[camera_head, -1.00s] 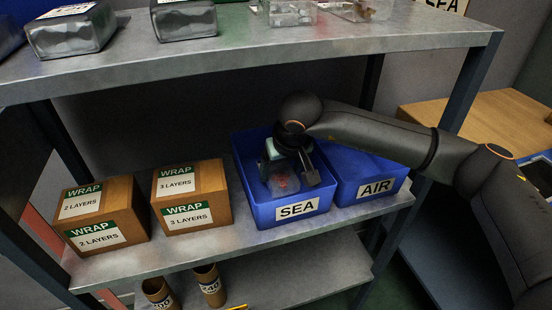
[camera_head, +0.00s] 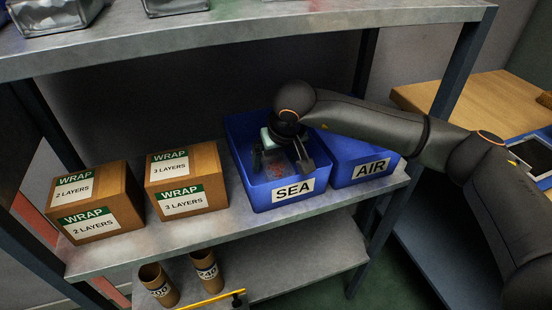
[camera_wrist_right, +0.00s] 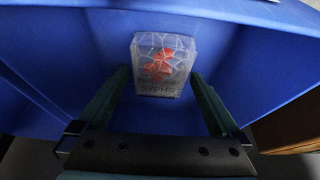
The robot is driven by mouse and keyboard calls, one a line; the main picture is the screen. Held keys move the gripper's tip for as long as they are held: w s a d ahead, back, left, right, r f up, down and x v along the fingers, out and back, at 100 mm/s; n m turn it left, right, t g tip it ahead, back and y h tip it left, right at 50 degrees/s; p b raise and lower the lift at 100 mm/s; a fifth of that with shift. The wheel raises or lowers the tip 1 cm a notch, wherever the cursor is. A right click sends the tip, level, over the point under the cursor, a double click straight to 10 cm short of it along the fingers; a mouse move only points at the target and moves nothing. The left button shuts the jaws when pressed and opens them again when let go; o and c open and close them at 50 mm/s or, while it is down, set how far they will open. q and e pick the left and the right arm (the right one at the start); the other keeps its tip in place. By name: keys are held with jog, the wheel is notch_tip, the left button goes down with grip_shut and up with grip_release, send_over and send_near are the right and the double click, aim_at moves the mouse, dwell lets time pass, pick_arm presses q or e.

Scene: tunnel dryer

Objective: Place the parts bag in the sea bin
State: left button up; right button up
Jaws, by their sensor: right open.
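The parts bag (camera_wrist_right: 163,64) is a clear bag with red pieces inside and lettering near its edge. It lies inside the blue sea bin (camera_head: 291,191), which carries a SEA label; in the head view the bag (camera_head: 277,172) is partly hidden by my gripper. My right gripper (camera_head: 283,170) is over and inside the bin's opening, its fingers apart. In the right wrist view the open fingers (camera_wrist_right: 160,85) stand to either side below the bag, with a gap to it. My left gripper is in neither view.
A blue AIR bin (camera_head: 361,165) stands right beside the sea bin. Cardboard WRAP boxes (camera_head: 186,180) stand to its left on the grey shelf (camera_head: 240,215). The upper shelf (camera_head: 240,35) runs above my arm. Cardboard tubes (camera_head: 205,266) stand below.

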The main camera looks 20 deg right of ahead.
jog(key=shift+r, duration=0.25)
jog(key=p+v, duration=0.1)
jog(key=v, duration=0.6)
jog(key=shift+s+r, duration=0.1)
jog(key=shift+r, duration=0.1)
